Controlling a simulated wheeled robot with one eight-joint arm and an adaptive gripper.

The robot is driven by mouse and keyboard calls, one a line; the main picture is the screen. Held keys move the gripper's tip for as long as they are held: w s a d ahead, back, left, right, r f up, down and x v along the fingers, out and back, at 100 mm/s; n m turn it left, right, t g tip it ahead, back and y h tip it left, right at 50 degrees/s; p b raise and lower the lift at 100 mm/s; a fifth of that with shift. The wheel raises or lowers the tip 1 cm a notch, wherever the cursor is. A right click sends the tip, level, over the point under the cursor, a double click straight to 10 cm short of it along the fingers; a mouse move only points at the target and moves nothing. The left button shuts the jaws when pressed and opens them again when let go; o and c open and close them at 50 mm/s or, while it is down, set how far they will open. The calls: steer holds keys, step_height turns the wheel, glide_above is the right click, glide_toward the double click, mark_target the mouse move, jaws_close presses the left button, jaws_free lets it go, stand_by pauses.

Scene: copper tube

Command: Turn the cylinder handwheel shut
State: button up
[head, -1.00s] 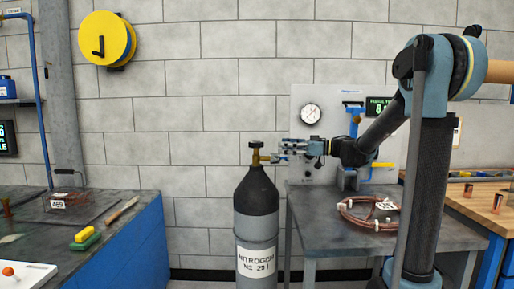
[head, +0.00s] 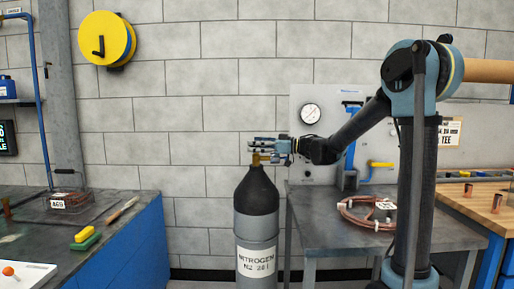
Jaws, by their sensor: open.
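The nitrogen cylinder (head: 257,225) stands upright on the floor, dark at the shoulder and grey below, with a white label. Its brass valve (head: 256,159) shows at the top. The handwheel on top of the valve is largely hidden behind my gripper (head: 259,147). My gripper is open and lies level, coming in from the right, with its fingers at the handwheel's height. I cannot tell whether the fingers touch the wheel.
A grey metal table (head: 345,232) stands right of the cylinder with a copper tube coil (head: 366,211) on it. A panel with a gauge (head: 310,113) stands behind. A blue-sided bench (head: 120,240) is at left. The wall behind the cylinder is clear.

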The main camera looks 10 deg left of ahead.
steer(key=shift+c, duration=0.6)
steer(key=c, duration=1)
steer(key=shift+o, duration=0.2)
